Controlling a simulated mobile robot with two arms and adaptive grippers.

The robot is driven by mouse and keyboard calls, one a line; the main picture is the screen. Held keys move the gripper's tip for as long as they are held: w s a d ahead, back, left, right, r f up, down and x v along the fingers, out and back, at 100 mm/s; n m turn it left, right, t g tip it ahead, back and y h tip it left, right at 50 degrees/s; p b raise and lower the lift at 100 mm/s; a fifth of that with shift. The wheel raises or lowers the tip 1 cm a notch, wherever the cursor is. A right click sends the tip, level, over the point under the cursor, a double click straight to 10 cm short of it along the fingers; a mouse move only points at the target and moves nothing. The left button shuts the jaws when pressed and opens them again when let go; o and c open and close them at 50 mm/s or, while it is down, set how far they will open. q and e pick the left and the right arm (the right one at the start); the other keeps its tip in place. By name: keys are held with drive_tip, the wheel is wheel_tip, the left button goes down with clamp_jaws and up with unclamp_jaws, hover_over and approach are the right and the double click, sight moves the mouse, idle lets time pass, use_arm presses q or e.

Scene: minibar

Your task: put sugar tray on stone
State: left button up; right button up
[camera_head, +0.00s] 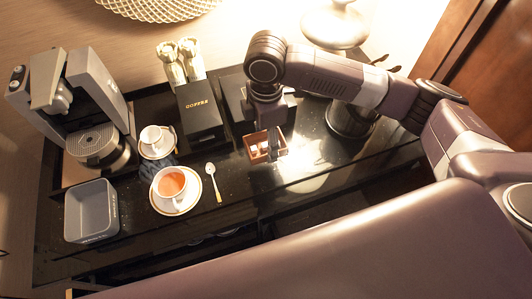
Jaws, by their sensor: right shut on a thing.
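The sugar tray (257,155) is a small brown box with pale contents, near the middle of the head view. My right gripper (272,142) comes down from above and is shut on the tray at its right part, hiding some of the inside. The tray is over or on the glossy black stone top (235,220); I cannot tell whether it touches. My left gripper is not in view.
Left of the tray are a spoon (213,182), a tea cup (171,184) on a saucer, and a smaller cup (151,138). A black coffee box (199,112) stands behind. A grey bin (91,211) and coffee machine (92,95) are far left.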

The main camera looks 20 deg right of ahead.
sight(266, 164)
wheel_tip(266, 164, down, 8)
drive_tip(key=shift+r+p, duration=0.1)
drive_tip(key=shift+p, duration=0.65)
drive_tip(key=shift+f, duration=0.2)
drive_tip(key=shift+f, duration=0.15)
drive_tip(key=o, duration=1.2)
drive_tip(key=shift+c, duration=0.2)
